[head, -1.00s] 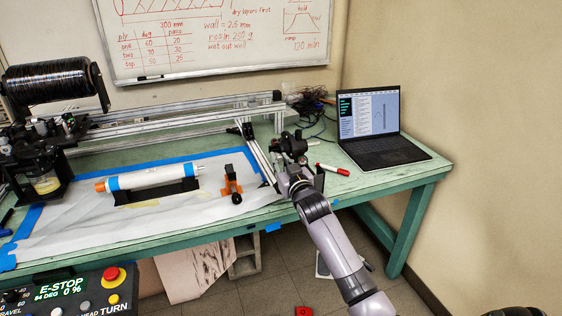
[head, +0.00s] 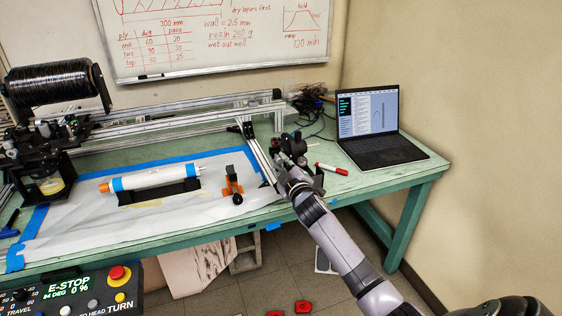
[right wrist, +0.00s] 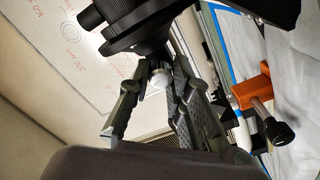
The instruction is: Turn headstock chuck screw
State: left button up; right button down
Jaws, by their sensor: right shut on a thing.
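The headstock (head: 300,148) is a dark assembly at the right end of the aluminium rails, partly hidden by my right gripper (head: 284,163). In the right wrist view, its dark round chuck (right wrist: 138,28) fills the top, just beyond the fingers. My right gripper (right wrist: 155,90) is shut on a small pale screw head (right wrist: 159,78) beneath the chuck; the fingers hide most of it. Whether the screw has turned cannot be told. My left gripper is not in view.
A white mandrel (head: 150,178) lies on a dark cradle on the papered bench. An orange clamp (head: 232,182) stands left of the headstock. A control panel (head: 75,296) is at lower left.

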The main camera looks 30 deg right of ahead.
jog(key=shift+f+n, duration=0.1)
jog(key=shift+n, duration=0.6)
jog(key=c, duration=1.7)
grip_release()
jog(key=v, duration=1.2)
